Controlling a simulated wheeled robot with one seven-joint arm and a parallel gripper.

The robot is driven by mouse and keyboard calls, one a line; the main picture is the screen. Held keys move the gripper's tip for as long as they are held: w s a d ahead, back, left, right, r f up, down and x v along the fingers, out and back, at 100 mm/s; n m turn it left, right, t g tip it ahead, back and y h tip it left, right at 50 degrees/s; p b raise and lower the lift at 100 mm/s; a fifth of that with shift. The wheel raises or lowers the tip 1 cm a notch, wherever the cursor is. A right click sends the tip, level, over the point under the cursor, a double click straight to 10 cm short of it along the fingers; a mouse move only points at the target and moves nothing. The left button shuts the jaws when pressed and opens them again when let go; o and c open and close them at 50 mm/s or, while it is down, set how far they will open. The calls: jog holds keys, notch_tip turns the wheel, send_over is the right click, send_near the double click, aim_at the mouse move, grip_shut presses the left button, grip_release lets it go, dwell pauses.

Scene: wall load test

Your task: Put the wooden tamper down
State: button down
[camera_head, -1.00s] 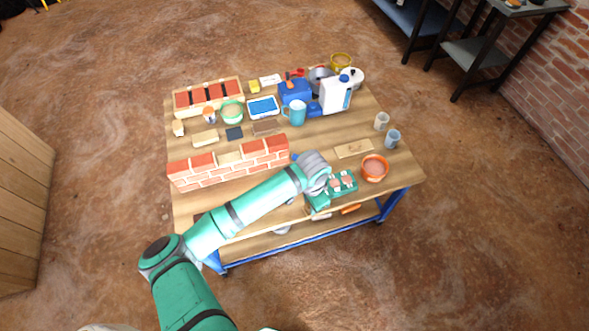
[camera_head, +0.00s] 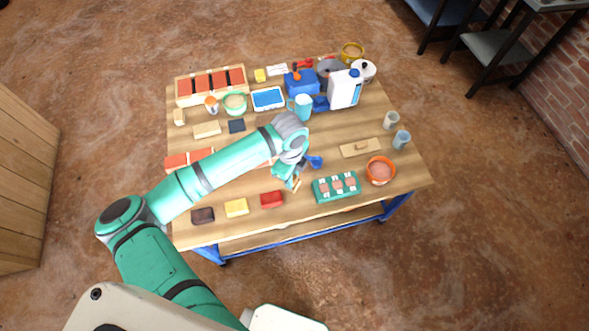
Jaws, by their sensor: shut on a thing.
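My gripper (camera_head: 287,176) is over the front middle of the wooden table (camera_head: 330,222), left of the green tray. It is shut on a small wooden piece (camera_head: 297,184), which seems to be the wooden tamper. Most of the piece is hidden by the fingers and wrist. I cannot tell whether it touches the tabletop.
A red block (camera_head: 271,199), a yellow block (camera_head: 236,207) and a dark block (camera_head: 203,215) lie along the front edge. A green tray (camera_head: 320,196), an orange bowl (camera_head: 381,181) and a wooden float (camera_head: 360,148) are rightward.

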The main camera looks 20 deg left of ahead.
jog(key=w+f, duration=0.2)
jog(key=w+a+f, duration=0.1)
jog(key=w+f, duration=0.1)
jog(key=w, duration=0.1)
jog(key=w+f, duration=0.2)
jog(key=f, duration=0.1)
jog(key=shift+w+a, duration=0.35)
jog(key=shift+a, duration=0.05)
jog(key=shift+w+f, duration=0.15)
jog(key=shift+f, duration=1.6)
jog(key=shift+f, duration=0.15)
jog(key=c, duration=1.5)
grip_release()
jog(key=shift+c, duration=0.2)
notch_tip(320, 180, up, 12)
jog(key=shift+a, duration=0.2)
